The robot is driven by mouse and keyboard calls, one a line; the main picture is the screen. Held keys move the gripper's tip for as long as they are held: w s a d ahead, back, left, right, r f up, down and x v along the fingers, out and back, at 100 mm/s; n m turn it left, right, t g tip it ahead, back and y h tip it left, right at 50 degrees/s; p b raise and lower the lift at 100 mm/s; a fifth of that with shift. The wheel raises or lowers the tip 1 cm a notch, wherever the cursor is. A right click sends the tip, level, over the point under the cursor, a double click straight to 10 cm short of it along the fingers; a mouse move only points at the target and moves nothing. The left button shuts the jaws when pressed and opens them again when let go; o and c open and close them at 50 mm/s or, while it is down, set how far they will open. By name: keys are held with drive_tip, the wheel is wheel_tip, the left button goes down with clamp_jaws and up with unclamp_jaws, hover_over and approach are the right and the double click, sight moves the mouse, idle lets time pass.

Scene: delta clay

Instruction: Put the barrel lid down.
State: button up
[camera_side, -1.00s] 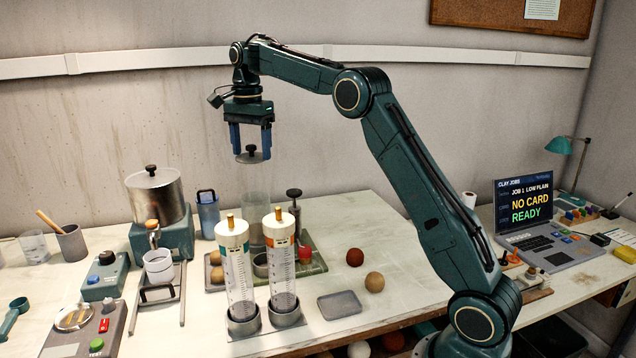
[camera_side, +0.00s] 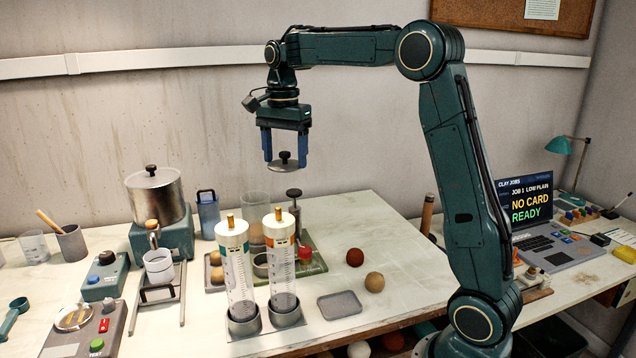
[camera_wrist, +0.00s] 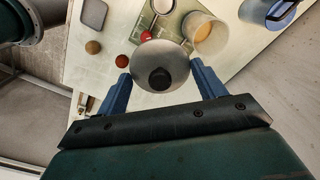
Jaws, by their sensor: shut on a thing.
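My gripper (camera_side: 285,158) is shut on the barrel lid, a grey disc (camera_side: 280,166) with a dark knob on top, and holds it level in the air. In the wrist view the lid (camera_wrist: 148,56) sits between the blue fingers. The clear barrel (camera_side: 254,207) stands open on the table, below and left of the lid in the side view, partly hidden by the front tubes. In the wrist view the barrel (camera_wrist: 216,42) has something tan inside and lies up and right of the lid.
Two clear capped tubes (camera_side: 236,280) stand in front of the barrel. A dark-handled plunger (camera_side: 294,210) and a green tray (camera_side: 318,266) are beside it. A grey tray (camera_side: 340,306) and two clay balls (camera_side: 355,257) lie to the right.

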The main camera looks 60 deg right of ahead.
drive_tip(key=s+a+f, duration=0.2)
drive_tip(key=s+f, duration=0.1)
drive_tip(key=s, duration=0.8)
drive_tip(key=shift+s+a+f, duration=0.15)
drive_tip(key=shift+s+a, duration=0.1)
drive_tip(key=shift+a, duration=0.05)
drive_tip(key=shift+f, duration=0.1)
wheel_tip(320, 180, down, 20)
drive_tip(key=shift+r, duration=0.15)
idle(0.5)
drive_tip(key=shift+f, duration=0.6)
drive_tip(key=o, duration=1)
drive_tip(key=shift+c, duration=0.2)
drive_tip(key=shift+r, duration=0.1)
